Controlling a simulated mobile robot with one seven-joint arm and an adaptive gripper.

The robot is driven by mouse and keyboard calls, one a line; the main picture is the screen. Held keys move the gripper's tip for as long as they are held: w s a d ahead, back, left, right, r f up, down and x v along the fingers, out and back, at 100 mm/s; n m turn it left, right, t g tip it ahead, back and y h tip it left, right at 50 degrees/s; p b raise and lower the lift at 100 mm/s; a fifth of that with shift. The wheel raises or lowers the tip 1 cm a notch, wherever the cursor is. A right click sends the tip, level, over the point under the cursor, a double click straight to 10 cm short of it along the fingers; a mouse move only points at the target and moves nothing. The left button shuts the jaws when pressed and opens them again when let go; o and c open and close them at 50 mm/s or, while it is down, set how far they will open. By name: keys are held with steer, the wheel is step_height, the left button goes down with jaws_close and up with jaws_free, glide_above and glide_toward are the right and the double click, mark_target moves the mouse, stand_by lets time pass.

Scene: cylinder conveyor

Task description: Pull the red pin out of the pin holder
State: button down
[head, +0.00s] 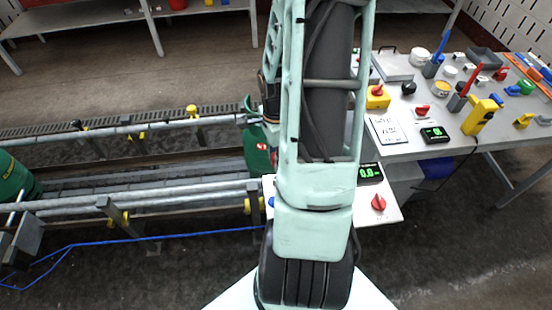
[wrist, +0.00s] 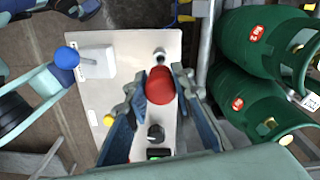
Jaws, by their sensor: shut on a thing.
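The red pin's rounded red head (wrist: 160,85) is between the two fingers of my gripper (wrist: 159,88) in the wrist view. The fingers are shut on it from both sides. The fingers and head hide the pin's lower part and any holder directly below, so I cannot tell how deep it sits. A white panel (wrist: 110,110) lies beneath the gripper. In the head view my arm hides the gripper and the held pin.
A pale block (wrist: 97,62) and a blue ball (wrist: 66,56) are left of the gripper. Green cylinders (wrist: 262,45) lie close on the right. The head view shows a grey table (head: 415,90) crowded with small parts and conveyor rails (head: 150,195) at left.

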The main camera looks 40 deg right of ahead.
steer(key=shift+r+p, duration=1.55)
steer(key=shift+r, duration=1.05)
